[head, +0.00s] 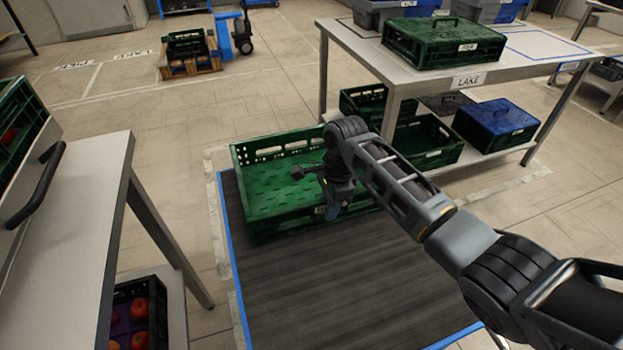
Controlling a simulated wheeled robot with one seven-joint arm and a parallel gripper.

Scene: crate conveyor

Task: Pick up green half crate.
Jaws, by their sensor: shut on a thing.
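The green half crate (262,205) is open-topped and looks empty. It is at the far end of a dark striped surface (310,290) edged with blue tape. My gripper (325,209) is at the crate's near wall, towards its right side, and is shut on that wall. My wrist and arm come in from the right and hide the crate's right part. The fingertips are small and partly hidden. I cannot tell whether the crate's underside touches the surface.
A table marked LAKE (467,80) holds a lidded green crate (443,43); more crates, one with a blue lid (497,125), sit on its lower shelf. A grey bench (70,215) stands at the left. Floor is clear between the bench and the striped surface.

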